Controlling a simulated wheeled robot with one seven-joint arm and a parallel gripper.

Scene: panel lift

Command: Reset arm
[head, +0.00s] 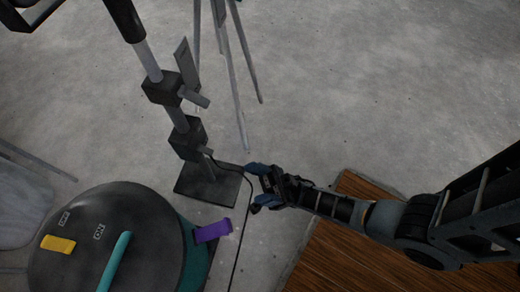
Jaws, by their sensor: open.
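My arm reaches in from the right edge of the head view. My gripper (256,186) is at its end, near the middle of the picture, with its blue fingers apart and nothing seen between them. It appears beside the dark square base (208,184) of an upright stand. The stand has a grey pole with dark clamp blocks (187,138) and a black upper section (125,18). How high my gripper is above the floor I cannot tell.
A dark round machine (70,225) with ON and OFF labels, a yellow tab (58,244), a teal bar (114,262) and a purple tab (213,231) stands at lower left. A thin cable (241,225) passes near my gripper. Wooden boards (335,250) lie lower right. Upper right floor is clear.

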